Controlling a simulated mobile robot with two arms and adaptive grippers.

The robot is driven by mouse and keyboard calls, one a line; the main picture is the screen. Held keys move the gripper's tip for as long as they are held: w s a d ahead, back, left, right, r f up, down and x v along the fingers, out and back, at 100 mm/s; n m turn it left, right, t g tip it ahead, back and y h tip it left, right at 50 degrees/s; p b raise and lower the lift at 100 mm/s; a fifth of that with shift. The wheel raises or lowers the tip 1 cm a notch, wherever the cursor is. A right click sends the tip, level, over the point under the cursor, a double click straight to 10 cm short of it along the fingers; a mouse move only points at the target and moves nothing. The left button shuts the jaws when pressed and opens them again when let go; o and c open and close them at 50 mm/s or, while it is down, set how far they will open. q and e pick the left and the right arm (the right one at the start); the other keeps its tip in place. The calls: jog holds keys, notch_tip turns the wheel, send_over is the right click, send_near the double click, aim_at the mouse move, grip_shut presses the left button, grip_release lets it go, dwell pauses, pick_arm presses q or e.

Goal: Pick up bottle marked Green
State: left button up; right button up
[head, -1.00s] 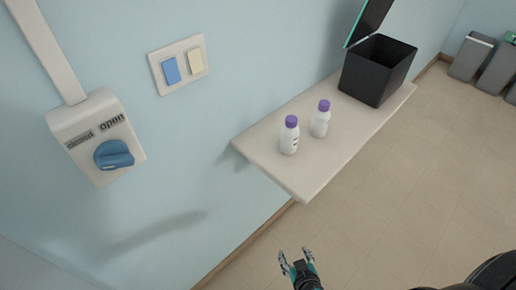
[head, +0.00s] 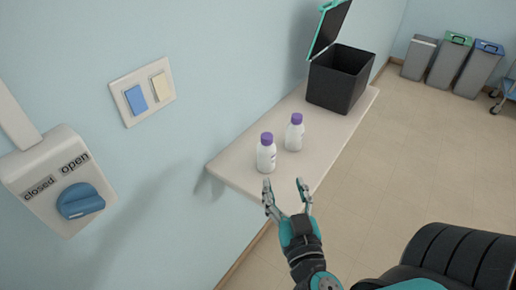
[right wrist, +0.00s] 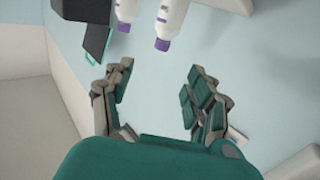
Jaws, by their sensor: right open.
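Two white bottles with purple caps stand upright on a wall shelf (head: 235,172). The nearer bottle (head: 266,155) is on the left, and the farther bottle (head: 294,134) is just behind it to the right. Their labels are too small to read, so I cannot tell which is marked Green. My right gripper (head: 286,190) is open and empty at the shelf's front edge, below the nearer bottle in the picture. In the right wrist view, the two bottles (right wrist: 172,18) (right wrist: 127,10) show inverted at the top, beyond the open fingers (right wrist: 158,75). My left gripper is out of view.
A black box (head: 338,80) with its lid (head: 329,27) open stands at the shelf's far end. A wall switch plate (head: 142,92) and an open/closed dial (head: 80,200) are on the left wall. Several bins (head: 449,62) stand far right. The floor beside the shelf is clear.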

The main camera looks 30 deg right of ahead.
jog(key=p, duration=0.1)
send_near(268, 141)
jog(key=d+x, duration=0.1)
jog(key=x, duration=0.4)
jog(key=p+x, duration=0.1)
jog(key=x, duration=0.1)
jog(key=p+x, duration=0.1)
jog(key=x, duration=0.3)
jog(key=shift+w+a+r+p, duration=0.1)
jog(key=shift+w+a+p, duration=0.1)
jog(key=shift+a+p, duration=0.2)
jog(key=shift+w, duration=0.15)
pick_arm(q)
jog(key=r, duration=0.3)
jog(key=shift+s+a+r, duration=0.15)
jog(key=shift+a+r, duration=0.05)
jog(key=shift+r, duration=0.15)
pick_arm(e)
jog(key=shift+c, duration=0.8)
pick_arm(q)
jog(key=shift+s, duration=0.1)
pick_arm(e)
grip_shut()
